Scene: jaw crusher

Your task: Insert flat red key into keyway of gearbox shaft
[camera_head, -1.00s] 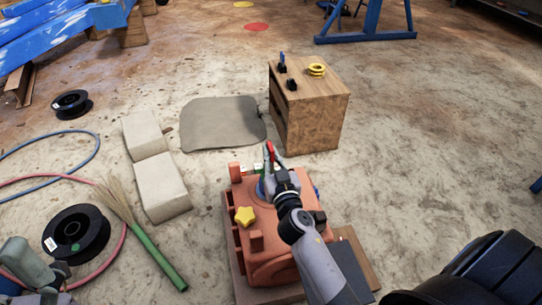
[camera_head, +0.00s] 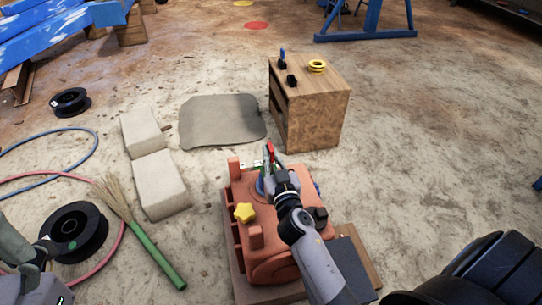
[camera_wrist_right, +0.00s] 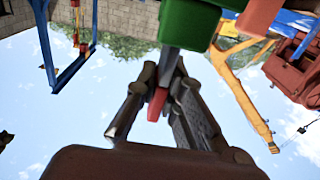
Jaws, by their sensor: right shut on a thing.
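The flat red key (camera_head: 270,148) is between the fingertips of my right gripper (camera_head: 268,160), above the far end of the orange-red gearbox (camera_head: 290,215). In the right wrist view my right gripper (camera_wrist_right: 160,95) is shut on the red key (camera_wrist_right: 157,104). A grey shaft-like piece (camera_wrist_right: 168,66) under a green block (camera_wrist_right: 188,22) appears close to the key there; whether they touch, I cannot tell. The keyway is not visible. My left gripper (camera_head: 40,270) is partly in view at the lower left edge; its fingers are unclear.
A yellow star-shaped knob (camera_head: 244,212) is on the gearbox's left side. A wooden cabinet (camera_head: 315,115) with small items on top stands behind it. Pale blocks (camera_head: 160,185), a broom (camera_head: 150,245) and a black spool (camera_head: 75,232) lie to the left.

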